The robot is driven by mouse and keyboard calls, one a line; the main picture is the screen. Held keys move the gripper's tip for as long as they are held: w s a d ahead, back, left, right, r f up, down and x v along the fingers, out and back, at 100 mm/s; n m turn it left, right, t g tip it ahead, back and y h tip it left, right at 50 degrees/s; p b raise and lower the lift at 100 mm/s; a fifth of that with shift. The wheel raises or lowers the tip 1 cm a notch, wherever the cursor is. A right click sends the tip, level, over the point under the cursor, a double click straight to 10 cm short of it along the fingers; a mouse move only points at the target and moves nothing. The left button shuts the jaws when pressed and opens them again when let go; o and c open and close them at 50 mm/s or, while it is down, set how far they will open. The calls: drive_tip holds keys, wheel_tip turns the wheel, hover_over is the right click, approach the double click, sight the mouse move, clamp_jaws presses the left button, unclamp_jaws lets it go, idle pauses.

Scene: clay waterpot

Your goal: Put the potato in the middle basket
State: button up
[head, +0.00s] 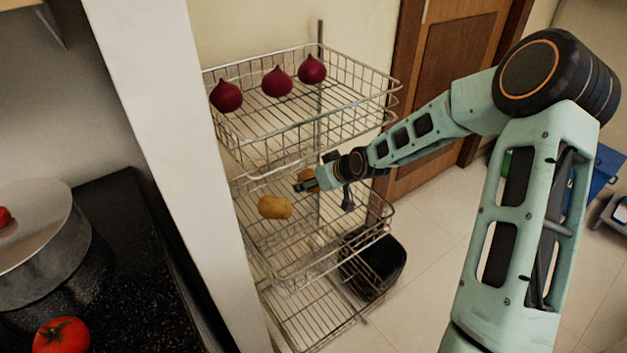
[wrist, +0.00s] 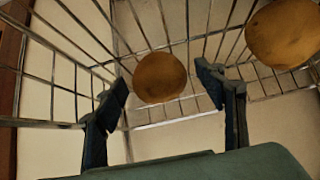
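Two brown potatoes show at the middle basket (head: 262,262) of a wire rack. One potato (head: 275,207) is at the left, in plain view. The other (head: 308,180) is partly hidden behind my gripper (head: 301,184). In the wrist view, my gripper (wrist: 160,82) is open with its dark fingers apart. One potato (wrist: 160,77) shows between and just beyond the fingertips, with no grip on it visible. The other potato (wrist: 285,33) is at the upper right, outside the right finger. The basket's wires show behind them.
The top basket (head: 262,135), close above my gripper, holds three dark red bulbs (head: 277,82). A lower basket (head: 310,318) looks empty. A white wall edge (head: 175,130) and dark counter (head: 140,290) bound the left.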

drive_tip(key=shift+r, duration=0.1)
drive_tip(key=shift+s+r, duration=0.1)
drive_tip(key=shift+r, duration=0.15)
drive_tip(key=p+v, duration=0.5)
drive_tip(key=v, duration=0.6)
drive_tip(key=shift+s+d+r+p, duration=0.2)
drive_tip(key=shift+s+d+p, duration=0.05)
drive_tip(key=shift+p, duration=0.15)
